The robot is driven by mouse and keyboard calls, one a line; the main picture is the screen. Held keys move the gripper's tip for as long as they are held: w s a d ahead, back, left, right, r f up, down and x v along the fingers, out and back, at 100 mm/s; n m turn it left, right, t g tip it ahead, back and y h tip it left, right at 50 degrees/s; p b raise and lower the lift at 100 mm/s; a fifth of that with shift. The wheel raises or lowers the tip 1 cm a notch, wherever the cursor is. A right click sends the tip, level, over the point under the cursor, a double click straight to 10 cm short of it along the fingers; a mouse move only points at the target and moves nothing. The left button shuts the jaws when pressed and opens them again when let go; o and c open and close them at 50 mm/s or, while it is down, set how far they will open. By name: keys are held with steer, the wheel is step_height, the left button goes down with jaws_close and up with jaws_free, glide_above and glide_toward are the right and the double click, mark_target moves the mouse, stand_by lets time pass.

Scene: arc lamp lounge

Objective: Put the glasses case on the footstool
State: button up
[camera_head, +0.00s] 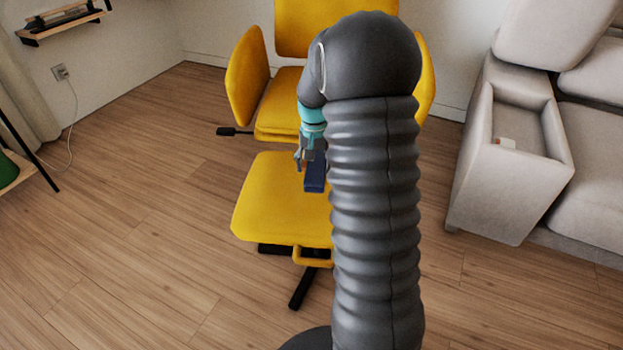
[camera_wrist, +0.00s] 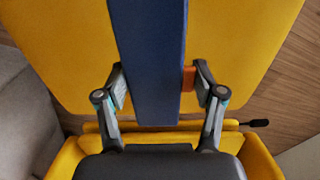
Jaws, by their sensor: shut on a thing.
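The glasses case (camera_head: 315,178) is a dark blue oblong box. In the head view it shows at my gripper (camera_head: 305,156), over the yellow footstool (camera_head: 268,205). My arm hides the footstool's right part. In the wrist view the case (camera_wrist: 152,65) runs from the top edge down between the fingers of my gripper (camera_wrist: 158,90), with the yellow footstool top (camera_wrist: 240,40) behind it. My gripper is shut on the case. I cannot tell whether the case touches the footstool. A small orange-brown piece (camera_wrist: 189,78) shows between the case and the right finger.
A yellow armchair (camera_head: 252,85) stands just behind the footstool. A light grey sofa (camera_head: 515,170) with a tray-like armrest is at the right. A wall shelf (camera_head: 62,22) hangs at the upper left. The wooden floor (camera_head: 130,200) to the left is clear.

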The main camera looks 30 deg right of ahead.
steer(key=shift+a+f, duration=0.3)
steer(key=shift+a, duration=0.15)
steer(key=shift+f, duration=1.95)
steer(key=shift+f+b, duration=0.1)
steer(key=shift+b, duration=0.2)
steer(key=o, duration=1.2)
